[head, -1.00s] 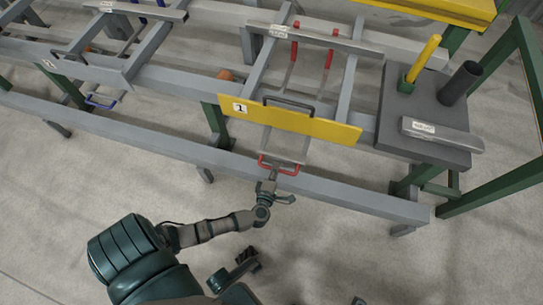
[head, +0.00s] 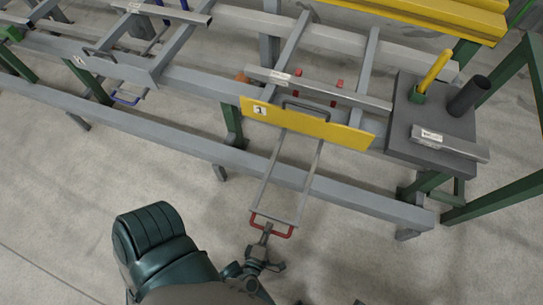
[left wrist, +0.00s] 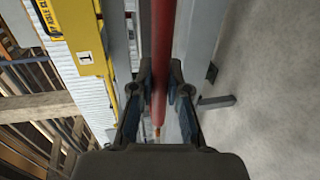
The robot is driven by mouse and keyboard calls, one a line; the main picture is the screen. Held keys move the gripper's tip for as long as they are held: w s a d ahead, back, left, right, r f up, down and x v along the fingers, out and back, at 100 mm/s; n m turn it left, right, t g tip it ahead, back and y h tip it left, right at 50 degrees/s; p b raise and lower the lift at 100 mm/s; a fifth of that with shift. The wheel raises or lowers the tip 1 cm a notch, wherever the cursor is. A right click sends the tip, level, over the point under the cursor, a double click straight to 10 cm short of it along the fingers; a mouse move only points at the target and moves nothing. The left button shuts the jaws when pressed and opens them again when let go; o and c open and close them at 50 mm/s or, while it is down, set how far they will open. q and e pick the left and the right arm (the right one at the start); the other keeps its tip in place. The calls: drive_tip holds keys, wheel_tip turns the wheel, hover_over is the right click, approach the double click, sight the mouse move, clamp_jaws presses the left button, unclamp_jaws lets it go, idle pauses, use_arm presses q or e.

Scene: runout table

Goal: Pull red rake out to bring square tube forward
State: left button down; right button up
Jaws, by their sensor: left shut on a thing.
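The red rake's handle (head: 272,228) sticks out in front of the lower beam, over the floor. Its two grey rods (head: 308,180) run back under the yellow board marked 1 (head: 340,130). Its red upright prongs (head: 338,94) stand just behind the square tube. The square tube (head: 350,96), grey with a white label, lies across the rails a little behind the yellow board. My left gripper (head: 264,240) is shut on the handle. In the left wrist view, the red handle bar (left wrist: 161,50) lies between the fingers (left wrist: 160,85). My right gripper is not in view.
A grey table (head: 405,115) at the right carries a yellow peg (head: 436,68), a dark cylinder (head: 468,95) and a labelled block (head: 450,142). Another labelled tube (head: 165,12) lies on the rails at far left. The lower beam (head: 160,138) crosses the front. Floor before it is clear.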

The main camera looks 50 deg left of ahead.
use_arm(q)
drive_tip(key=shift+s+f, duration=0.25)
drive_tip(key=shift+s, duration=0.2)
drive_tip(key=c, duration=1.1)
unclamp_jaws()
drive_tip(key=shift+c, duration=0.2)
drive_tip(key=shift+r, duration=0.1)
drive_tip(key=shift+w+d, duration=0.1)
